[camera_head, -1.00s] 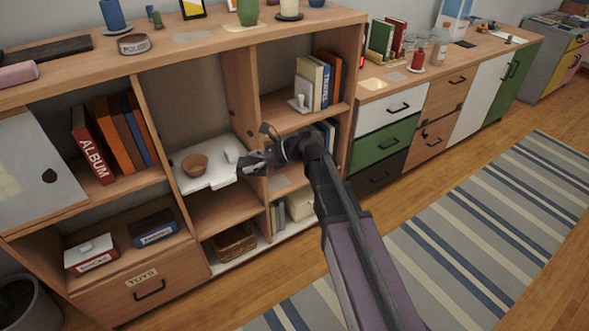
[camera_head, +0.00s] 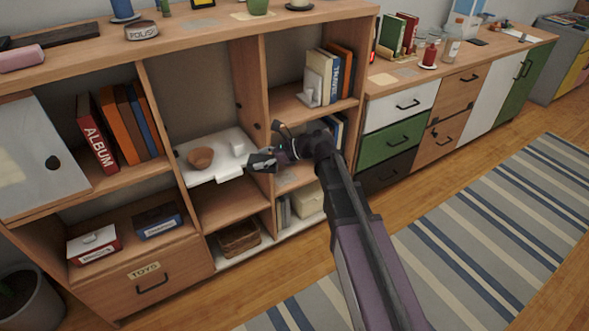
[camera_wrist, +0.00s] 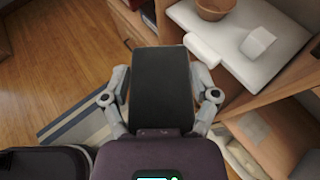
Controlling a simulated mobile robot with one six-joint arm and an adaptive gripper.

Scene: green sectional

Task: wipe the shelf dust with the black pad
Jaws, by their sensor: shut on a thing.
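My gripper (camera_head: 262,160) is shut on the black pad (camera_wrist: 160,85), which stands flat between the two fingers in the wrist view. In the head view the gripper is in front of the open shelf unit, just right of the white board in the middle bay. A pale dusty-looking patch (camera_wrist: 264,130) lies on a wooden shelf at the right of the wrist view, apart from the pad. In the head view a pale patch (camera_head: 292,178) shows on the lower right shelf, partly behind my arm.
A brown bowl (camera_head: 200,158) and a small white block (camera_head: 237,147) stand on the white board (camera_head: 220,172) close to my gripper. Uprights bound the bays. Books (camera_head: 325,77) fill part of the upper right shelf. The striped rug (camera_head: 470,235) is clear.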

